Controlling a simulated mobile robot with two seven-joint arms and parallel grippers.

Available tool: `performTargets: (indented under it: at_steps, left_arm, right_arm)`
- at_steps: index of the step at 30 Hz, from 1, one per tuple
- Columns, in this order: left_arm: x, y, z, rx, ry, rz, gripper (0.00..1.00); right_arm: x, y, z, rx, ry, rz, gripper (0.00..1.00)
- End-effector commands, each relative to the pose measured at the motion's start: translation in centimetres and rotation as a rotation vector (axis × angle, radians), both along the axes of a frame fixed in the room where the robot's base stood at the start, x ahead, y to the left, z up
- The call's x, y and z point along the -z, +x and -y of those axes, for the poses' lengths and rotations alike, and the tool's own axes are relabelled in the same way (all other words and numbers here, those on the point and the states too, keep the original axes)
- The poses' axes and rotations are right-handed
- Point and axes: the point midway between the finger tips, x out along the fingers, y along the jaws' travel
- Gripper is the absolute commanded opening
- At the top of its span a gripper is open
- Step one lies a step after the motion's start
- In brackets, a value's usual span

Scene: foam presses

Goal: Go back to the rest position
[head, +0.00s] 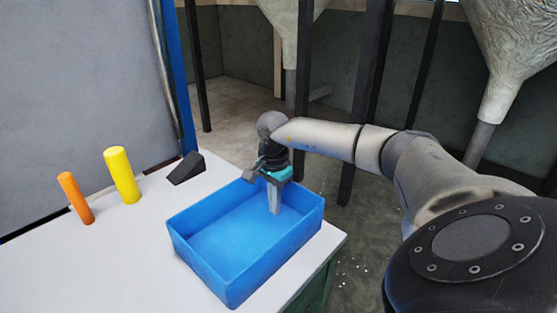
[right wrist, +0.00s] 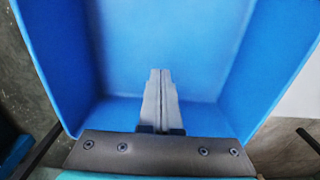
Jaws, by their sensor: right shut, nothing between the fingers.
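My right gripper (head: 274,208) points down into the blue bin near its back right side. Its fingers are shut with nothing between them. In the right wrist view the shut fingers (right wrist: 160,85) show against the blue bin floor. My left gripper is not in view.
The blue bin (head: 208,272) stands empty on the white table (head: 120,262) near its right edge. An orange cylinder (head: 76,198) and a yellow cylinder (head: 122,175) stand upright at the left. A black wedge (head: 186,168) lies behind the bin. Dark posts and hoppers (head: 522,50) stand beyond the table.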

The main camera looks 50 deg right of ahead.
Motion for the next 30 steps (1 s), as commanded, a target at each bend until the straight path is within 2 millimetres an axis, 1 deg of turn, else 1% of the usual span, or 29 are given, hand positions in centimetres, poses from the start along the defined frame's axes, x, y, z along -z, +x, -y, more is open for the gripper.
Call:
performTargets:
  at_steps: [1, 3, 6, 9, 12, 15, 24, 26, 29, 30]
  left_arm:
    - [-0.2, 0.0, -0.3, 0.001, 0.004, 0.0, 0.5]
    - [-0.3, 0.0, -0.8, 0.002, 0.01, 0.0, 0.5]
    - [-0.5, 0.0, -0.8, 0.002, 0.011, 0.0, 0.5]
    - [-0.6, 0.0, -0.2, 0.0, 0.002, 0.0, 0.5]
    - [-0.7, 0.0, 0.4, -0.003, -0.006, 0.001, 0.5]
    - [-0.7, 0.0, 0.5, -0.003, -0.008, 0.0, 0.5]
    - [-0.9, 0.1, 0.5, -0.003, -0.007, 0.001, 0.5]
    - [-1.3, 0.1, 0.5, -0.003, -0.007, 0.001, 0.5]
    - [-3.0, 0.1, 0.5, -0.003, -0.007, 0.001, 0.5]
    - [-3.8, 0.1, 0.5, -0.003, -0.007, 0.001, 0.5]
  right_arm:
    - [-1.8, 0.2, 0.3, 0.004, -0.003, 0.013, 0.0]
    - [-3.4, 0.2, 0.3, 0.004, -0.002, 0.011, 0.0]
    - [-5.4, 0.2, 0.2, 0.003, -0.003, 0.01, 0.0]
    - [-7.1, 0.2, 0.2, 0.004, -0.002, 0.009, 0.0]
    - [-8.1, 0.1, 0.2, 0.004, -0.001, 0.008, 0.0]
    - [-8.7, 0.1, 0.2, 0.004, -0.002, 0.006, 0.0]
    - [-9.0, 0.1, 0.2, 0.004, -0.002, 0.006, 0.0]
    - [-9.5, 0.1, 0.2, 0.004, -0.002, 0.006, 0.0]
    - [-11.1, 0.1, 0.2, 0.004, -0.002, 0.006, 0.0]
    - [-12.0, 0.1, 0.2, 0.004, -0.002, 0.006, 0.0]
